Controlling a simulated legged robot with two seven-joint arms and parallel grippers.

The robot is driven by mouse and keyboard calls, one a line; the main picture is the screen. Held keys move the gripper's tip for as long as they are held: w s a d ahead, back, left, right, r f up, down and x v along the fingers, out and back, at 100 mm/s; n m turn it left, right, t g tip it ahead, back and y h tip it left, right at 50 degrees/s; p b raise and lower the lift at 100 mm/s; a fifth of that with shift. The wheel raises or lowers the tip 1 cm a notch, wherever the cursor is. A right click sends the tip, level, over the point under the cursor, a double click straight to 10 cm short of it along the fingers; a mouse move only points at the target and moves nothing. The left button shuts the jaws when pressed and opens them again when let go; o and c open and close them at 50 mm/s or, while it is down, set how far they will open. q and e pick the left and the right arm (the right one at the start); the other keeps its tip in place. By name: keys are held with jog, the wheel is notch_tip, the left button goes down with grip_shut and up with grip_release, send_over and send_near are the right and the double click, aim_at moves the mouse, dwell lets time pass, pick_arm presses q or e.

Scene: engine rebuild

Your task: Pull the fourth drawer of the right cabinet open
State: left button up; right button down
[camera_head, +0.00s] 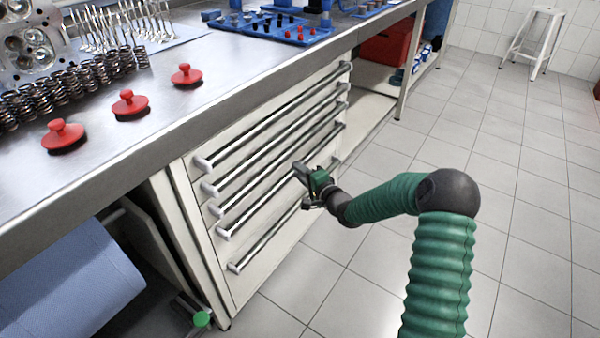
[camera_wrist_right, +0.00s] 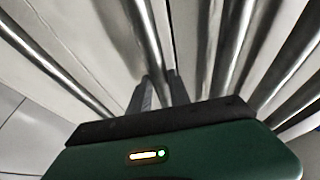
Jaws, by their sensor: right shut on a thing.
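The right cabinet (camera_head: 262,265) is white, under the steel workbench, with several drawers stacked in its front. Each has a long metal bar handle with white end mounts. The fourth drawer's handle (camera_head: 255,208) is the second bar from the bottom. My right gripper (camera_head: 300,170) is at this bar, right of its middle, and shut on it. In the wrist view the two dark fingers (camera_wrist_right: 158,92) close around a bar (camera_wrist_right: 148,45) that runs away between them. The drawer fronts look flush with one another. The gripper hides part of the bar.
Red-handled parts (camera_head: 130,104), springs (camera_head: 70,85) and a blue tray (camera_head: 275,28) stand on the bench (camera_head: 190,110). A blue roll (camera_head: 70,280) hangs at lower left. The tiled floor (camera_head: 530,220) before the cabinet is clear. A white stool (camera_head: 533,40) stands far back.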

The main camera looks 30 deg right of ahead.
jog(key=s+d+p, duration=0.5)
jog(key=s, duration=0.7)
jog(key=s+d+p, duration=0.5)
jog(key=s+p, duration=0.1)
jog(key=s, duration=0.7)
jog(key=s+d+p, duration=0.5)
jog(key=s+p, duration=0.1)
jog(key=s, duration=0.7)
jog(key=shift+f, duration=0.25)
jog(key=shift+w, duration=0.1)
jog(key=c, duration=1.2)
grip_release()
jog(key=shift+d, duration=0.15)
jog(key=shift+r, duration=0.1)
